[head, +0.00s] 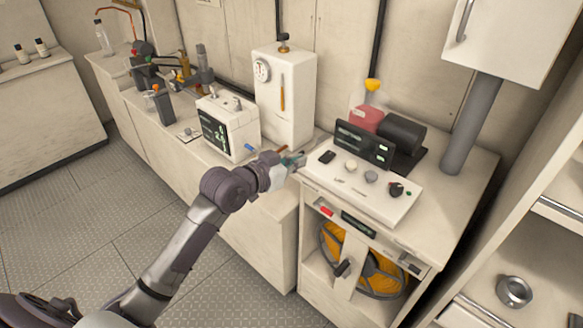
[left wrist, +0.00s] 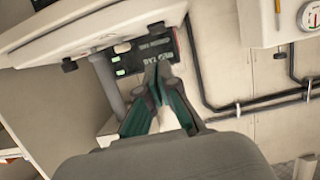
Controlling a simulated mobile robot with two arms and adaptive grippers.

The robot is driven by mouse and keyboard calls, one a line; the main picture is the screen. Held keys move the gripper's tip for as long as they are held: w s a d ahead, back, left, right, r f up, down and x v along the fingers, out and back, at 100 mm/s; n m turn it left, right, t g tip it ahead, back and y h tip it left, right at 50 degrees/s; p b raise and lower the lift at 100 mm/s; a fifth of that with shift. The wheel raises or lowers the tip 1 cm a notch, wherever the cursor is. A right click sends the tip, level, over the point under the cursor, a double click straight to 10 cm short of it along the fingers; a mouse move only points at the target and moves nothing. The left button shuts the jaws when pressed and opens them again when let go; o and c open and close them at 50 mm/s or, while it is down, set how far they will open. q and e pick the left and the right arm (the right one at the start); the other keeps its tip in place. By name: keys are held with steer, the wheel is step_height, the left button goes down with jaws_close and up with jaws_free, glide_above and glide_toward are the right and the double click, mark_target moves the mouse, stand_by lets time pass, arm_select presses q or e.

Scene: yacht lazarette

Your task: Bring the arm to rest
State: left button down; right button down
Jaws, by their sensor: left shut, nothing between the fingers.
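My left arm reaches in from the lower left of the head view. Its gripper (head: 293,160) is at the left edge of the white control console (head: 375,195), between the console and the white monitor box (head: 229,128). I cannot tell if it touches the console. In the left wrist view the dark-tipped, green-sided fingers (left wrist: 158,68) are together with nothing between them. Beyond them is a dark panel with lit text (left wrist: 147,52). My right gripper is in neither view.
A white cabinet with a gauge (head: 284,95) stands behind the gripper. A red box (head: 367,118) and a black cylinder (head: 402,133) sit behind the console. A grey pipe (head: 470,125) rises at the right. Floor at left is clear.

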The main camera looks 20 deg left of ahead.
arm_select(q)
steer(key=shift+v, duration=1)
steer(key=shift+f, duration=0.1)
